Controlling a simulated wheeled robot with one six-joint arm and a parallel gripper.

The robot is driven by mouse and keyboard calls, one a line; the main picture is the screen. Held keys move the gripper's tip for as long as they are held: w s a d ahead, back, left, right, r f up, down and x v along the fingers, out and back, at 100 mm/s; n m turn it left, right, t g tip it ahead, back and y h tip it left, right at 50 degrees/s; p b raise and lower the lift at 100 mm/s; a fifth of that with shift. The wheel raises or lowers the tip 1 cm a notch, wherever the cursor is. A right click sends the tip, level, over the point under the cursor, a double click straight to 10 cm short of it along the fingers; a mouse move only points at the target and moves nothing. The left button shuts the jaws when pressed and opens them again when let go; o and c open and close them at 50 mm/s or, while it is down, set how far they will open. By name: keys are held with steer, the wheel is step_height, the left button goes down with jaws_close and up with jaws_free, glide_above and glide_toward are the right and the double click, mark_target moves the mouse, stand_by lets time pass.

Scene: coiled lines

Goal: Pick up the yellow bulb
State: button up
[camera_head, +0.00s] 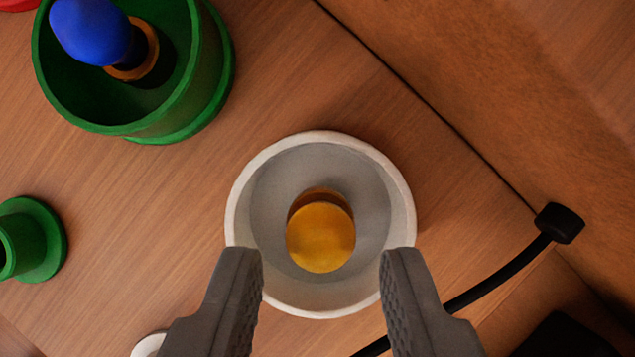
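The yellow bulb (321,238) is a rounded yellow-orange piece seen from above. It stands inside a round white bowl-like holder (404,212) with a grey inside, near the middle of the view. My gripper (320,258) is open, with its two grey fingers apart at the lower left and lower right of the holder. The fingertips overlap the holder's rim in the picture, and the bulb shows between them. The fingers do not appear to touch the bulb. The bulb's lower part is hidden.
A green cup (205,95) holding a blue bulb (90,30) stands at upper left. A smaller green piece (40,240) is at the left edge. A black cable with a plug (559,223) lies at lower right. The wooden table (140,205) is bare between them.

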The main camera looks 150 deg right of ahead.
mark_target(330, 264)
steer(key=x, duration=0.2)
steer(key=shift+w+f, duration=0.15)
steer(key=shift+f, duration=0.2)
steer(key=c, duration=0.7)
step_height(330, 264, up, 10)
steer(key=shift+r, duration=0.1)
stand_by(0.4)
steer(key=shift+n+g+y, duration=0.4)
steer(key=shift+n+g, duration=0.1)
steer(key=shift+n, duration=1.1)
steer(key=shift+w+n+g+y, duration=0.1)
steer(key=shift+n+g+y, duration=0.4)
steer(key=shift+n, duration=1.2)
